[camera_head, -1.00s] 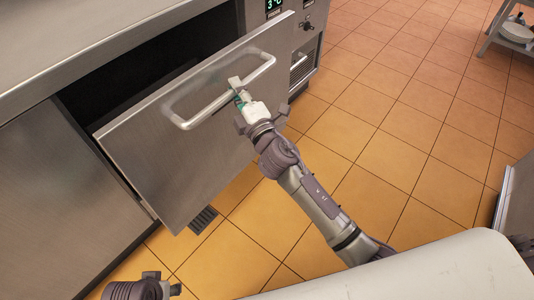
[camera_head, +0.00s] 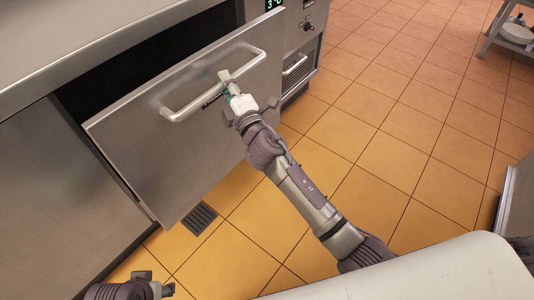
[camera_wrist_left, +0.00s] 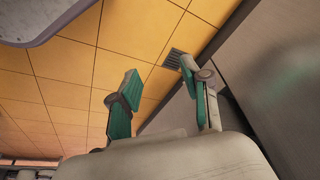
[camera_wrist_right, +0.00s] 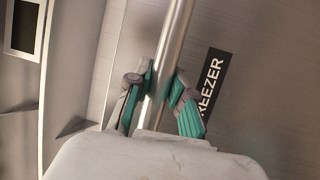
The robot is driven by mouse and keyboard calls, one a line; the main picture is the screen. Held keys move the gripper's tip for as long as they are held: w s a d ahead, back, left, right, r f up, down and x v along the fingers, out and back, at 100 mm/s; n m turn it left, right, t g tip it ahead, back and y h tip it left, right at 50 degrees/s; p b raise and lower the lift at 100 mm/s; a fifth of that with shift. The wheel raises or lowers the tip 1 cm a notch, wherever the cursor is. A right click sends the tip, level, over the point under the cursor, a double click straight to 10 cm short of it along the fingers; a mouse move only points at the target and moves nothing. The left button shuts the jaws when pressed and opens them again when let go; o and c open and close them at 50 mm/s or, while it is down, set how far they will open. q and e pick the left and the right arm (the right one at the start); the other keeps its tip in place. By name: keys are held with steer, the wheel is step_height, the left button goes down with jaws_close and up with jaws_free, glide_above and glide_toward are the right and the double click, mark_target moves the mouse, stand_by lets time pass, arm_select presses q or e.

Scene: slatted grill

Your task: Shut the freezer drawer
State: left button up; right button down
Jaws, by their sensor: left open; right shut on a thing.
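The freezer drawer (camera_head: 190,140) is a steel front standing partly open from the counter, with a dark gap behind its top edge. Its bar handle (camera_head: 190,108) runs along the front. My right gripper (camera_head: 228,82) is at the handle, right of its middle. In the right wrist view its fingers (camera_wrist_right: 160,95) are shut on the handle bar (camera_wrist_right: 172,50), beside a "FREEZER" label (camera_wrist_right: 211,82) that is partly covered. My left gripper (camera_head: 155,285) is low at the bottom left, apart from the drawer. In the left wrist view its fingers (camera_wrist_left: 155,90) are open and empty.
A control panel with a green display (camera_head: 273,5) is right of the drawer. A floor drain (camera_head: 200,218) lies below the drawer front. Tiled floor (camera_head: 400,140) is clear to the right. A shelf (camera_head: 510,35) stands at the far right.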

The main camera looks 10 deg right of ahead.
mark_target(213, 77)
steer(key=shift+w+a, duration=0.3)
steer(key=shift+w, duration=0.15)
steer(key=shift+w+a+b, duration=0.5)
steer(key=shift+w+a, duration=0.1)
steer(key=shift+w, duration=0.15)
arm_select(q)
steer(key=v, duration=0.3)
steer(key=shift+s, duration=0.1)
steer(key=shift+a+f, duration=0.1)
arm_select(e)
steer(key=shift+w, duration=0.1)
steer(key=shift+w+a+b, duration=0.6)
steer(key=shift+w+b, duration=0.05)
steer(key=shift+w, duration=0.05)
arm_select(q)
steer(key=shift+w+d+f+t+b, duration=0.1)
steer(key=shift+w+d+t+b, duration=0.1)
steer(key=shift+w+t, duration=0.3)
steer(key=shift+w+d+f+t+b, duration=0.1)
steer(key=shift+w+d+t+b, duration=0.05)
steer(key=shift+w, duration=0.5)
steer(key=shift+w+d+f+t+b, duration=0.2)
steer(key=shift+w+t, duration=0.15)
steer(key=shift+w, duration=0.25)
arm_select(e)
steer(key=shift+w+a, duration=0.6)
steer(key=shift+w, duration=0.2)
arm_select(q)
steer(key=shift+w, duration=0.1)
